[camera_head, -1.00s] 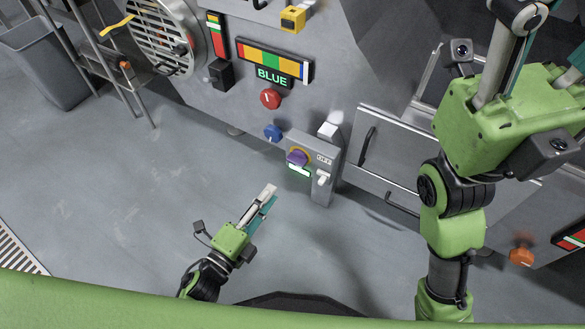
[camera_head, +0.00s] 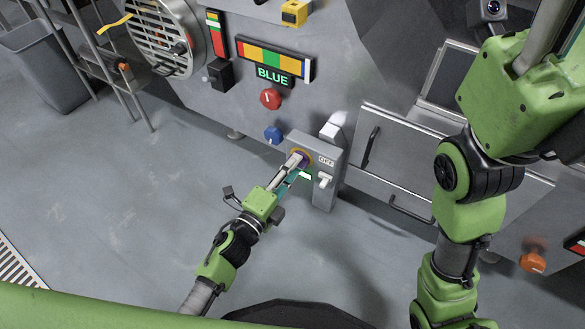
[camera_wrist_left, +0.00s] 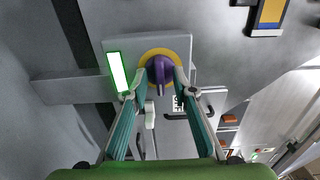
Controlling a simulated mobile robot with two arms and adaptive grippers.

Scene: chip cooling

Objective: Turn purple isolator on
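The purple isolator knob (camera_wrist_left: 160,70) sits on a yellow round plate on a grey box, which shows in the head view (camera_head: 325,195). In the wrist view my left gripper (camera_wrist_left: 161,80) has its two fingers spread, with the tips on either side of the knob. I cannot tell whether they touch it. In the head view my left gripper (camera_head: 298,165) reaches the box and hides most of the knob. A lit green-edged label (camera_wrist_left: 118,72) is beside the knob. My right arm shows at the right; its fingers are not in view.
A white switch (camera_head: 325,180) is on the same box. A blue knob (camera_head: 273,134), a red knob (camera_head: 270,98) and a lit BLUE display (camera_head: 273,76) are on the machine above. A drawer handle (camera_head: 371,147) is to the right. The floor at left is open.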

